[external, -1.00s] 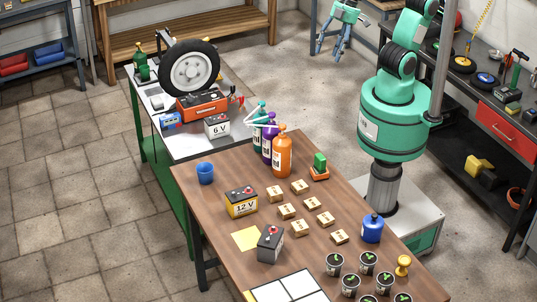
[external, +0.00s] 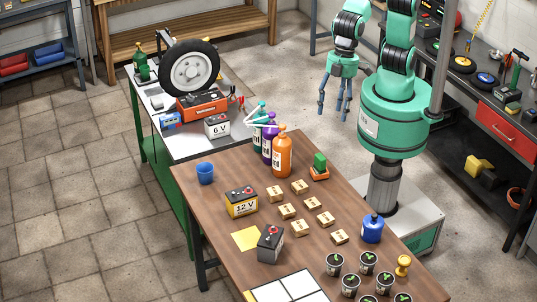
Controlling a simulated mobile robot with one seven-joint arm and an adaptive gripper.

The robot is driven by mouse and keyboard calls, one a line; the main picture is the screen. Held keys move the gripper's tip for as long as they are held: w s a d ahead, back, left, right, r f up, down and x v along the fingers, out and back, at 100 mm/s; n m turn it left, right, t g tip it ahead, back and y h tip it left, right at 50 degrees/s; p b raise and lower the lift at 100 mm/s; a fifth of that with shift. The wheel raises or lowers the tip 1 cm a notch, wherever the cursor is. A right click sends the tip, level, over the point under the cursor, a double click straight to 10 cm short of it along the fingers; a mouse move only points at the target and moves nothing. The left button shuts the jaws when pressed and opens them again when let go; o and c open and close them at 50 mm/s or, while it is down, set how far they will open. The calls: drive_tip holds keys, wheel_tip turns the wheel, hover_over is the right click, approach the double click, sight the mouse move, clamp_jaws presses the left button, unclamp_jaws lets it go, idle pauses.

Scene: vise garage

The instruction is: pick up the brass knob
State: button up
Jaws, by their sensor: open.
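The brass knob (external: 403,265) stands upright near the right edge of the wooden table (external: 222,200), beside several small plant pots. My gripper (external: 335,118) is open and empty, its fingers pointing down. In the picture it is above and left of the knob, well apart from it, beyond the table's far edge and left of my base.
Seedling pots (external: 368,262) crowd the knob's left side. A blue canister (external: 372,229) stands just behind it. A red-drawered workbench (external: 507,130) is at the right.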

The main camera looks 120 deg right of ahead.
drive_tip(key=a+f, duration=0.6)
drive_tip(key=a, duration=0.6)
drive_tip(key=n+g+h+p, duration=0.1)
drive_tip(key=g+p, duration=0.1)
hover_over(405, 260)
wheel_tip(405, 260, down, 22)
drive_tip(key=shift+s, duration=0.1)
drive_tip(key=shift+d+f, duration=0.1)
drive_tip(key=shift+f, duration=4.25)
drive_tip(key=shift+f+b, duration=0.4)
drive_tip(key=shift+f, duration=2.15)
